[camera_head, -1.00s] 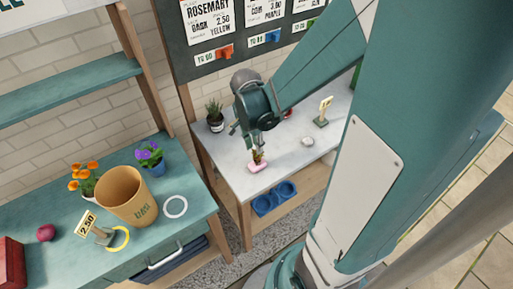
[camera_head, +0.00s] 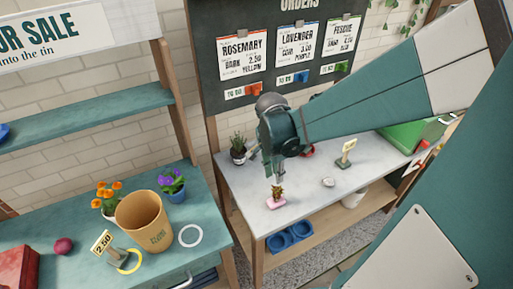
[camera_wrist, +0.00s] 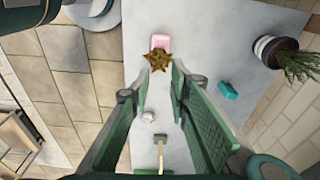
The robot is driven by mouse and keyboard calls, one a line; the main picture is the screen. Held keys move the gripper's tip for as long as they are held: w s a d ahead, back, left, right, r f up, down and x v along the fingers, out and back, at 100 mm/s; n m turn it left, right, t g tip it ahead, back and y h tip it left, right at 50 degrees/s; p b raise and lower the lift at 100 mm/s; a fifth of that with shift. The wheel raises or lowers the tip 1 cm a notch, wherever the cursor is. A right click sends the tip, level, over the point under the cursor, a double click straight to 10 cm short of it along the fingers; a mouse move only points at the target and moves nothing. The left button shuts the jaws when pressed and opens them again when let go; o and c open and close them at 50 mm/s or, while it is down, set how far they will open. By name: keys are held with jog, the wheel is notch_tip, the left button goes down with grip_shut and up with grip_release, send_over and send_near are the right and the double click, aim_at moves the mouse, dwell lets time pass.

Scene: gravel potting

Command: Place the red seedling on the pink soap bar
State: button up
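The red seedling (camera_head: 277,190), a small reddish-brown and yellow-green rosette, appears to stand upright on the pink soap bar (camera_head: 275,202) on the pale table. In the wrist view the seedling (camera_wrist: 159,59) covers the near part of the soap bar (camera_wrist: 160,42). My gripper (camera_head: 276,179) points down just above the seedling. In the wrist view my gripper's fingers (camera_wrist: 161,72) are apart, with a clear gap between them. The seedling shows beyond the fingertips, and neither finger visibly touches it. The seedling's base is hidden by its leaves in the wrist view.
A potted green plant (camera_head: 238,148) stands at the table's back left. A sign holder (camera_head: 345,154) and a small pale round object (camera_head: 328,182) are to the right. A teal block (camera_wrist: 228,90) lies on the table. Blue pots (camera_head: 290,236) sit on the lower shelf.

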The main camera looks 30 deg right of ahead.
dwell(0.4)
jog(key=s+a+r+n+t, duration=0.3)
jog(key=a+r+n, duration=0.3)
jog(key=r+n, duration=0.2)
jog(key=s+a+r+n+t+y, duration=0.1)
jog(key=s+a+r+n+t, duration=0.2)
jog(key=a+r+n, duration=0.3)
jog(key=shift+a+r+n+t, duration=0.25)
jog(key=shift+r+n+t, duration=0.25)
jog(key=shift+r+n, duration=0.9)
jog(key=shift+f, duration=0.4)
